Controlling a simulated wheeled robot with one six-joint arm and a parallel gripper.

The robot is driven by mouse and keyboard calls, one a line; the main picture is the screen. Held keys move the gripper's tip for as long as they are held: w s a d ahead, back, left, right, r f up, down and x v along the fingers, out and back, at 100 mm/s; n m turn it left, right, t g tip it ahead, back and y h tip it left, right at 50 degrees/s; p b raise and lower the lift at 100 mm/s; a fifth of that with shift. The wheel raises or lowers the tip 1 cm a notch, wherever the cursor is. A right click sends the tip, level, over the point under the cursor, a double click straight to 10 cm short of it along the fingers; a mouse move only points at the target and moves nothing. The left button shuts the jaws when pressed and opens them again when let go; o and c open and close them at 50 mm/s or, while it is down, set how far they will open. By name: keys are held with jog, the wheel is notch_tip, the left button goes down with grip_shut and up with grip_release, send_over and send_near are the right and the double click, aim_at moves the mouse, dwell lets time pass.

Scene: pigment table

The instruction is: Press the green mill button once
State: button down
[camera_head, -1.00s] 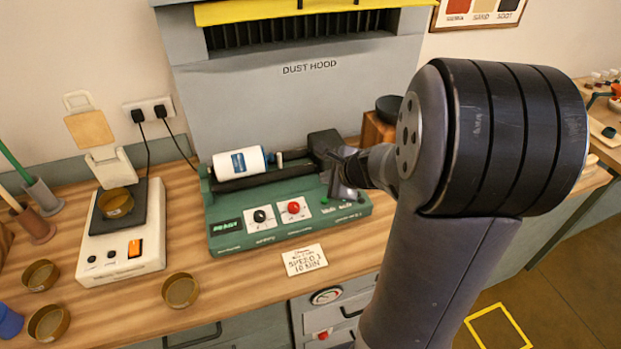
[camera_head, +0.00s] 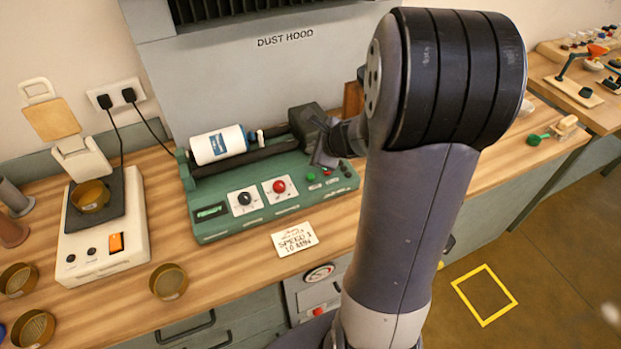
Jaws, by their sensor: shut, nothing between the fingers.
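The green mill (camera_head: 215,225) stands on the wooden bench with a white jar (camera_head: 218,145) lying on its rollers. Its sloped front panel has a black knob (camera_head: 244,199), a red button (camera_head: 280,187) and, right of them, a round green button (camera_head: 311,177). My gripper (camera_head: 320,160) is shut and empty. It appears just above and behind the green button in the picture, with the button uncovered. I cannot judge the exact gap. The mill's small display (camera_head: 210,212) is too dim to read.
A note card (camera_head: 294,239) lies in front of the mill. The dust hood (camera_head: 260,80) rises behind. A yellow square (camera_head: 484,295) marks the floor at right.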

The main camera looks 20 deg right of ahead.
aim_at(311, 177)
jog(key=shift+f+b, duration=3)
jog(key=shift+f, duration=0.55)
jog(key=shift+f+b, duration=0.4)
jog(key=shift+b, duration=0.1)
